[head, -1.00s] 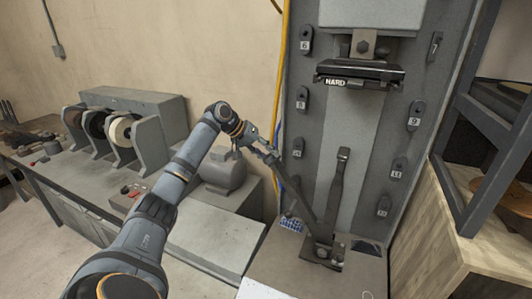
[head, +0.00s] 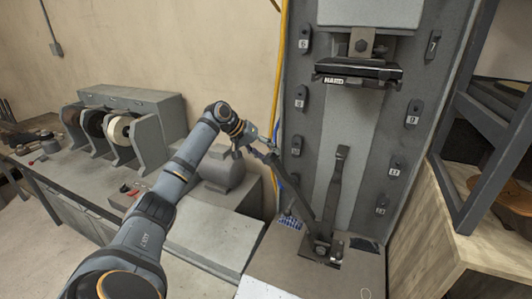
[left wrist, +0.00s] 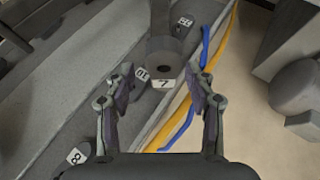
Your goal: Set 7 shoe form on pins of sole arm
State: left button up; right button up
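In the head view my left gripper (head: 264,143) is at the top of this bar. The pins are hidden, so I cannot tell how fully the form sits. My right gripper is not in view.
A grey panel (head: 306,135) behind holds numbered dark pieces, including labels 6, 8 and 9. A second, upright bar (head: 335,190) stands to the right. Yellow and blue cables (left wrist: 182,125) run close by. A grinder bench (head: 100,165) is left, a wooden cabinet (head: 440,225) right.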

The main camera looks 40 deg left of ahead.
pick_arm(q)
jog(key=v, duration=1.2)
jog(key=shift+f, duration=0.15)
